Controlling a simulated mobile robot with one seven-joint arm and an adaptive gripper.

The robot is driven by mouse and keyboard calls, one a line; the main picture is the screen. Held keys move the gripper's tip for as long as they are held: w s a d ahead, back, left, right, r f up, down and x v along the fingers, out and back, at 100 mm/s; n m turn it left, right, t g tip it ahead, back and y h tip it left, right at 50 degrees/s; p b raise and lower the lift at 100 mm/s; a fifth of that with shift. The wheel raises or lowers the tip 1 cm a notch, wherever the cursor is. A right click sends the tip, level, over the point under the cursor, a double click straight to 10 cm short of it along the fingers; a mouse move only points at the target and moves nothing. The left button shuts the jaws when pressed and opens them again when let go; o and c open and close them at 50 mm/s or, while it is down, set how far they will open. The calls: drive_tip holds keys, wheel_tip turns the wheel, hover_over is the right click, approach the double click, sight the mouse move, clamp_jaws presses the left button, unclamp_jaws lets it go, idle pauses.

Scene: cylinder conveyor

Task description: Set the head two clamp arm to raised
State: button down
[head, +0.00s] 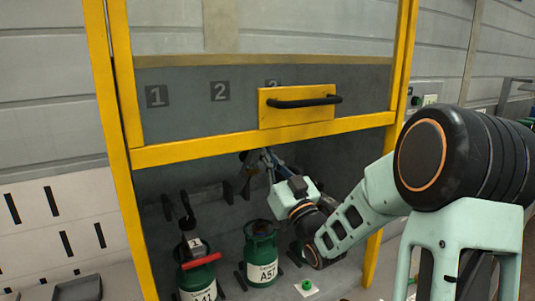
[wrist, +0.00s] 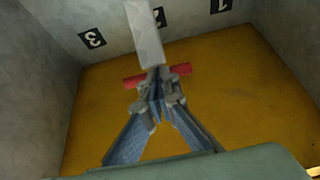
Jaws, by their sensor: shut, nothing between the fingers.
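The row of heads is numbered, with the 2 sign (head: 220,91) on the back panel. In the wrist view, a pale clamp arm (wrist: 145,38) with a red crossbar handle (wrist: 181,69) reaches in from the top, near the 2 sign (wrist: 160,17). My gripper (wrist: 157,92) has its fingertips together right at this handle; whether they touch it I cannot tell. In the head view, my gripper (head: 267,154) reaches under the yellow sash, above the green cylinder marked A57 (head: 262,253). The red handle there is hidden from the head view.
Another clamp with a red handle (head: 201,260) sits low over the left green cylinder (head: 198,278). The yellow sash (head: 220,149) with its black pull bar (head: 304,102) hangs just above my gripper. The yellow frame post (head: 136,220) stands left.

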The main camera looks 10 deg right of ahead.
drive_tip(key=shift+g, duration=0.4)
drive_tip(key=w+r, duration=0.1)
drive_tip(key=r, duration=0.1)
drive_tip(key=w+a+r, duration=0.1)
drive_tip(key=w, duration=0.1)
drive_tip(key=shift+w+a+r, duration=0.15)
drive_tip(key=shift+w+r, duration=0.15)
drive_tip(key=shift+r, duration=0.35)
